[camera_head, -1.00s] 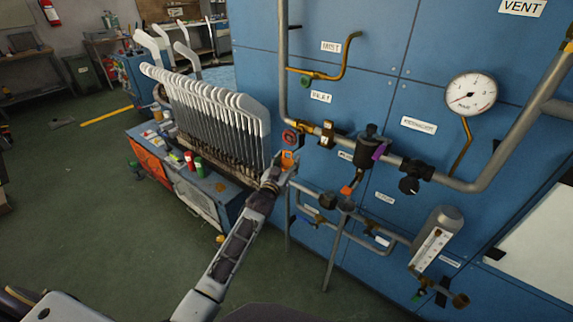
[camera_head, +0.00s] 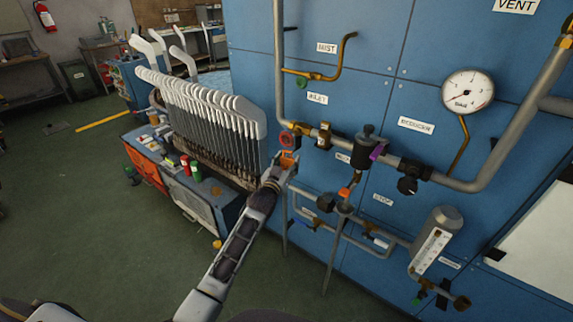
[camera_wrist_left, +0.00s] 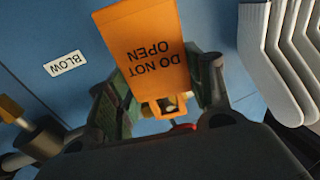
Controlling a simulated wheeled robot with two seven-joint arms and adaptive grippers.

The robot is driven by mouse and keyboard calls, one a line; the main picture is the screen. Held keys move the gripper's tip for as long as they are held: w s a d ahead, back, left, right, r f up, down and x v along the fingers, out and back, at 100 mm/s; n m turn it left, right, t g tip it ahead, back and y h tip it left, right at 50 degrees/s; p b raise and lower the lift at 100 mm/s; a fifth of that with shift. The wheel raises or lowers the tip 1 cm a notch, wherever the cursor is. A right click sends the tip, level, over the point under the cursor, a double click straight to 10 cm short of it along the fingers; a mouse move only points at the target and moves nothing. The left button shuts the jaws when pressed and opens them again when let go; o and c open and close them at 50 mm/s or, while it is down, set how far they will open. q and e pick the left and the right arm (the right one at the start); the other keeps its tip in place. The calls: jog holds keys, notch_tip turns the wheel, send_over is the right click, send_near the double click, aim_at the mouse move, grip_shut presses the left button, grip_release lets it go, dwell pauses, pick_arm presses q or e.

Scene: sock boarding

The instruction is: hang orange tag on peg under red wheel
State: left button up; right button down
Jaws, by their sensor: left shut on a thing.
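The orange tag (camera_head: 288,159) reads "DO NOT OPEN" in the left wrist view (camera_wrist_left: 140,45), where the words are upside down. My left gripper (camera_head: 282,172) is shut on it, with a finger on each side of the tag in the wrist view (camera_wrist_left: 165,88). The red wheel (camera_head: 287,139) is on the pipework just above the tag in the head view. Only a sliver of red (camera_wrist_left: 184,127) shows low in the wrist view. I cannot make out the peg clearly, nor whether the tag touches it. My right gripper is in neither view.
A rack of white sock boards (camera_head: 200,105) stands close to the left of the gripper. Brass fittings (camera_head: 324,136), a black valve (camera_head: 367,150) and grey pipes (camera_head: 470,184) lie to the right along the blue panel (camera_head: 340,82). Open floor is at lower left.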

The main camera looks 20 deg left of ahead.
pick_arm(q)
jog(key=shift+w+d+f, duration=0.2)
jog(key=shift+w+f, duration=0.2)
jog(key=shift+w, duration=0.2)
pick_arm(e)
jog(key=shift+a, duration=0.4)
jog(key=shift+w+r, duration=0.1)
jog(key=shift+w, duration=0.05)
pick_arm(q)
jog(key=o, duration=0.6)
jog(key=shift+c, duration=0.2)
jog(key=o, duration=0.5)
jog(key=shift+f, duration=0.1)
jog(key=shift+s+a+f, duration=0.1)
jog(key=shift+s, duration=1)
jog(key=shift+s+a+f, duration=0.1)
jog(key=shift+s+a, duration=0.05)
jog(key=shift+s, duration=1.45)
jog(key=shift+s+a+f, duration=0.1)
jog(key=shift+s, duration=1.55)
jog(key=shift+s+a, duration=0.15)
jog(key=shift+s, duration=1.45)
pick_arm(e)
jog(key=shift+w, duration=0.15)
